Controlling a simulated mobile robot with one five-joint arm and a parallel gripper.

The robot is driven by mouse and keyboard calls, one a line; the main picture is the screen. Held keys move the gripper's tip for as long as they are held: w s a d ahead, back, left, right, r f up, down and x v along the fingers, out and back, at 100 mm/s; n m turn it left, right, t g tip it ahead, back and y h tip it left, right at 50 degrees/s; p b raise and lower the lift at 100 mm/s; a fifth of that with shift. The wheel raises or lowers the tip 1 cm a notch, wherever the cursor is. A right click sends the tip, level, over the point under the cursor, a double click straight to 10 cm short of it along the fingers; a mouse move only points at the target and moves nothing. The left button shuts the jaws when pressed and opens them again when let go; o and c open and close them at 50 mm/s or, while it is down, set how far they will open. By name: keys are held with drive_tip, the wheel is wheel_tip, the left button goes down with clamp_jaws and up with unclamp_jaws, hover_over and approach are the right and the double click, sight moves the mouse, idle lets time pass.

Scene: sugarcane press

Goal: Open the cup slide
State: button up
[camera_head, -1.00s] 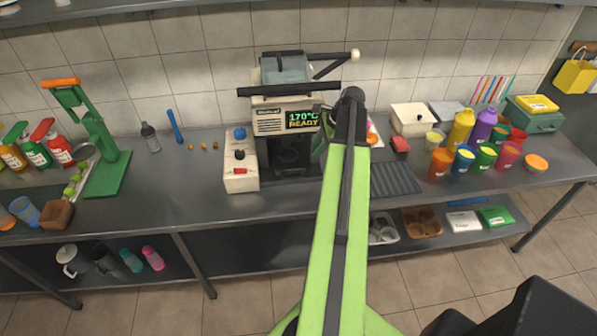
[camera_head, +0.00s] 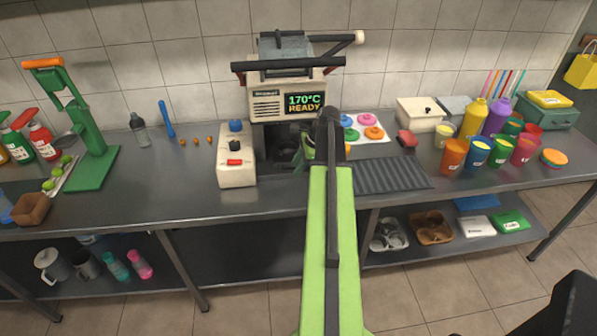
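A cream machine (camera_head: 268,108) with a display reading "170°C READY" stands at the back middle of the counter. A dark bar (camera_head: 288,63) crosses its upper front. Below the display is a dark recess (camera_head: 272,147) with dark parts in it; I cannot make out for sure which part is the cup slide. My green arm reaches up to the recess's right side. My gripper (camera_head: 309,146) is mostly hidden behind the arm's dark end link, close to the recess. Its fingers are not clear, nor whether it touches anything.
A cream control box (camera_head: 236,156) stands left of the recess. A ridged dark mat (camera_head: 391,175) and a plate of coloured rings (camera_head: 366,128) lie to the right. Several cups and bottles stand farther right. A green press (camera_head: 89,140) stands left. The counter's front strip is clear.

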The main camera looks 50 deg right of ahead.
drive_tip(key=shift+c, duration=0.4)
clamp_jaws()
idle(0.9)
